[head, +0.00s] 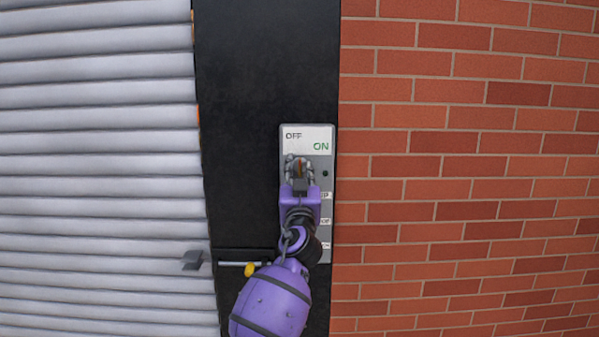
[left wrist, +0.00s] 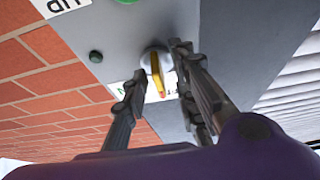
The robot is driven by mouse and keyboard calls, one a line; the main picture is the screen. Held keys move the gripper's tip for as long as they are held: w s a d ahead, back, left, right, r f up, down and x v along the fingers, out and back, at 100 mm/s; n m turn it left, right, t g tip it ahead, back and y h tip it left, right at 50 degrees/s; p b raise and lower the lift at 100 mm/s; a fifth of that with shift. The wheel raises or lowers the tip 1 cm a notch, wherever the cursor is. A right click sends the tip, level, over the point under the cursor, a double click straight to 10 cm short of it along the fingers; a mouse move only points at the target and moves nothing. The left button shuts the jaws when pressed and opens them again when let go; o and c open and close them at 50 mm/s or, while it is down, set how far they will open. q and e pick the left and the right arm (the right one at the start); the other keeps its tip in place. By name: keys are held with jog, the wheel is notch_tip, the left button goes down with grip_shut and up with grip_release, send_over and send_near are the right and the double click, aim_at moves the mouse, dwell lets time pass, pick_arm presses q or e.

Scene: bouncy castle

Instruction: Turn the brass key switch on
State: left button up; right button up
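The brass key (left wrist: 158,76) sits in a round silver lock on a grey switch box (head: 325,222). The box's white label (head: 306,136) reads OFF at left and ON in green at right. In the head view only a small orange-brown bit of the key shows, behind my fingers. My left gripper (head: 299,165) is at the lock. In the left wrist view its dark fingers (left wrist: 160,72) stand apart, one on each side of the key, with small gaps visible. I cannot tell firmly which word the key points to. My right gripper is not in view.
The box is on a black panel (head: 262,80) between a grey slatted shutter (head: 95,150) and a red brick wall (head: 470,150). A small dark button (left wrist: 96,57) is beside the lock. A bar with a yellow end (head: 250,269) is low on the panel.

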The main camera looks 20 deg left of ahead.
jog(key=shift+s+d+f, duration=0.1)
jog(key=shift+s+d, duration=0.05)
pick_arm(q)
grip_shut()
jog(key=m+h, duration=0.2)
jog(key=m, duration=0.4)
jog(key=m+g+h+p, duration=0.1)
jog(key=m+h, duration=0.2)
jog(key=m, duration=0.3)
jog(key=m+h, duration=0.3)
jog(key=m, duration=0.3)
jog(key=shift+s+a+r+g, duration=0.1)
jog(key=shift+a+r+g, duration=0.2)
jog(key=shift+g, duration=0.1)
jog(key=shift+m+g, duration=0.8)
jog(key=shift+m, duration=1.3)
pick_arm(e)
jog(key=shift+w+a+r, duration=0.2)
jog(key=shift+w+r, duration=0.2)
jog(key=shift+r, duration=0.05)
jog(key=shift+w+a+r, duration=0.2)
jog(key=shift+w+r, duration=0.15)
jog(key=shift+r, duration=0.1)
